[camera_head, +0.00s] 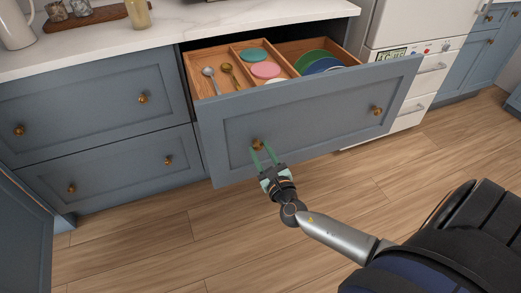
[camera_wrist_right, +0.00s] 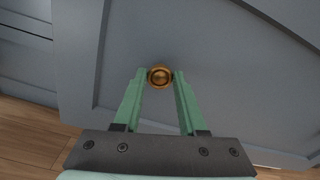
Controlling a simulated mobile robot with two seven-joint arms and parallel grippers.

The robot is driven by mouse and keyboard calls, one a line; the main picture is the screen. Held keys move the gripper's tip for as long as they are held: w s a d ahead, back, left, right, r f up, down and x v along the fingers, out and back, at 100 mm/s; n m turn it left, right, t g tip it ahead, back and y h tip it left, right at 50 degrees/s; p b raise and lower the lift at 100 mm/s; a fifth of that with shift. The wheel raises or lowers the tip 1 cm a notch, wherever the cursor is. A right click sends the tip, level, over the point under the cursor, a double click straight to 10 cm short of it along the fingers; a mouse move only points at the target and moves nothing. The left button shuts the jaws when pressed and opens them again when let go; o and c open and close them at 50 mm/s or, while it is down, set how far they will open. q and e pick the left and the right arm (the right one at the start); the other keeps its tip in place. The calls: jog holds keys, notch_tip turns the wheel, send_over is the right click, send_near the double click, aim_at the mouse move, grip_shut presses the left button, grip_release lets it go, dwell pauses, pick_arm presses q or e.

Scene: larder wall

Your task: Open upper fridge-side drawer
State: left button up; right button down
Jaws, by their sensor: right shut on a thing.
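The upper fridge-side drawer (camera_head: 310,118) is pulled well out from the counter, and its blue-grey front stands clear of the cabinet. Its wooden inside shows spoons and several coloured dishes. My right gripper (camera_head: 263,151) is shut on the drawer's left brass knob (camera_head: 257,144), with a green finger on each side of it. In the right wrist view the knob (camera_wrist_right: 160,77) sits between the tips of my right gripper (camera_wrist_right: 160,80). The drawer's right knob (camera_head: 376,110) is free. My left gripper is not in view.
A white fridge (camera_head: 408,30) stands right of the drawer, close to its right end. Two shut drawers (camera_head: 85,95) are to the left. The marble counter (camera_head: 200,22) holds a jug and a board. The wooden floor (camera_head: 150,240) in front is clear.

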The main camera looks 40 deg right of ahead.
dwell(0.3)
jog(key=shift+c, duration=2.3)
grip_release()
jog(key=shift+s, duration=0.1)
jog(key=v, duration=1.2)
jog(key=shift+s+p, duration=0.2)
jog(key=shift+p, duration=0.1)
